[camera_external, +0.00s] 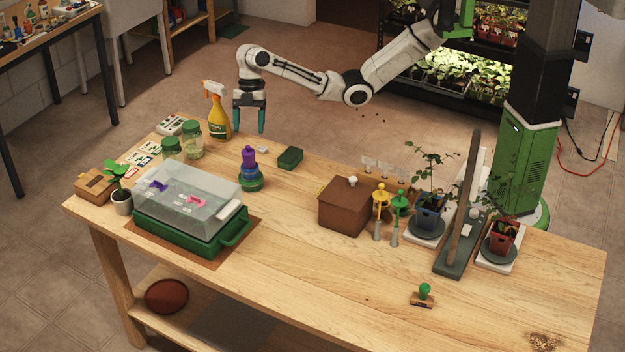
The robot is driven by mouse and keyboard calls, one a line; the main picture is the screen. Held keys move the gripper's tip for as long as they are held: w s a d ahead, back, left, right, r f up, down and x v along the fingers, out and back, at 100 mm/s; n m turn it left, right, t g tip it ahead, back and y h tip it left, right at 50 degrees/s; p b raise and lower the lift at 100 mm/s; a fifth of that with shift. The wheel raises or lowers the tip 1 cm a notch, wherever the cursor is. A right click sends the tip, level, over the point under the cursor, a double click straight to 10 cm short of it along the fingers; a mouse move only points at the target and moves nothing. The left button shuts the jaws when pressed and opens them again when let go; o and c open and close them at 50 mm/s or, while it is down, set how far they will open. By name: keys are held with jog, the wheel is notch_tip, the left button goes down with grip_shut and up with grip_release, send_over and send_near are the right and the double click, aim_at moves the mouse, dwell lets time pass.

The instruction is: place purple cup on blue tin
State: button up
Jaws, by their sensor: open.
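A purple cup (248,155) stands at the top of a small stack near the far edge of the table, left of its middle. Under it is a darker blue-violet piece (248,170), perhaps the blue tin; it is too small to be sure. The stack's base is a round dark green piece (250,183). My gripper (249,130) points down just above the stack in the picture, with its two teal fingers apart and nothing between them. Its fingers look clear of the cup, but the depth between them is hard to tell.
A yellow spray bottle (218,115) and glass jars (193,140) stand left of the stack. A clear-lidded green tray (178,235) is in front. A dark green block (290,157) and brown box (345,206) are to the right. The table's front middle is clear.

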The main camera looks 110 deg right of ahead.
jog(key=s+f+m, duration=0.2)
jog(key=s+f, duration=0.2)
jog(key=s, duration=0.2)
jog(key=s+a+f+m, duration=0.1)
jog(key=s+f+m, duration=0.1)
jog(key=s+f, duration=0.3)
jog(key=s+a+f+m+h, duration=0.1)
jog(key=s+f+m, duration=0.2)
jog(key=s+f, duration=0.2)
jog(key=shift+s+a, duration=0.25)
jog(key=shift+s, duration=0.55)
jog(key=s+f+m, duration=0.1)
jog(key=s, duration=0.2)
jog(key=s+f+m+h, duration=0.1)
jog(key=s, duration=0.3)
jog(key=s+d+f+m, duration=0.1)
jog(key=s, duration=0.2)
jog(key=shift+s+f, duration=0.1)
jog(key=shift+s, duration=0.25)
jog(key=s+d+m+h, duration=0.2)
jog(key=s+d+m, duration=0.1)
jog(key=s, duration=0.9)
jog(key=shift+d+r+m+g, duration=0.15)
jog(key=shift+r+m+g, duration=0.25)
jog(key=shift+m, duration=0.1)
